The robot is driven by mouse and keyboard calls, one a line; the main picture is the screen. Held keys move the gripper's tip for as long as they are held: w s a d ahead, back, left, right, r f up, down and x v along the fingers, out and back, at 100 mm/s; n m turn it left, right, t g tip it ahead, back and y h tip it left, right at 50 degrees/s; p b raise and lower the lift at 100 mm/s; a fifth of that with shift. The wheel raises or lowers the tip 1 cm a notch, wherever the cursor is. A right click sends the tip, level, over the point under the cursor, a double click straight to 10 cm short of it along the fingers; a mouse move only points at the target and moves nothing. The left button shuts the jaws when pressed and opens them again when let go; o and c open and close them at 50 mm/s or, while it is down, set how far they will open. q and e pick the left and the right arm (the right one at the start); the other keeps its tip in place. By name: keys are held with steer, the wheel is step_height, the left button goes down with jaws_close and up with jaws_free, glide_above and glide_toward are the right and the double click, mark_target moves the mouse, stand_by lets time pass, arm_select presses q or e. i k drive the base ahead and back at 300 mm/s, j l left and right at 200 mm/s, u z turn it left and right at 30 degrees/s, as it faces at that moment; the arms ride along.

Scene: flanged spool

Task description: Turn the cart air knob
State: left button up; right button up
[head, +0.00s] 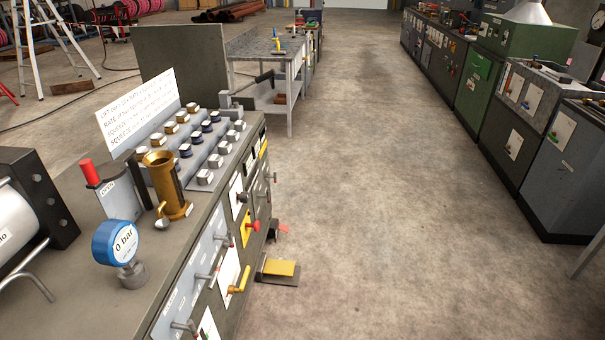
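Neither of my grippers is in the head view. I cannot tell which control is the cart air knob; no readable label marks it. The near bench front at left carries a red knob (252,226) on a yellow plate, a yellow lever (240,282) on a white plate, and several grey handles. On the bench top a blue gauge (116,243) reads "0 bar". Behind it stand a brass funnel-topped fitting (168,185) and a grey box with a red-topped handle (91,173), labelled "OPEN". A stepped panel (192,152) holds rows of silver, gold and blue knobs.
A white sign (140,112) stands behind the knob panel. A yellow foot pedal (278,268) lies on the floor by the bench. A grey table (268,68) stands farther back. Green and grey cabinets (478,85) line the right. The concrete aisle (370,180) between is clear.

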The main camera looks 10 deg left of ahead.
mark_target(244, 198)
steer(key=i+l+u, duration=0.1)
steer(key=i, duration=0.6)
steer(key=i+l+u, duration=0.15)
steer(key=i, duration=0.55)
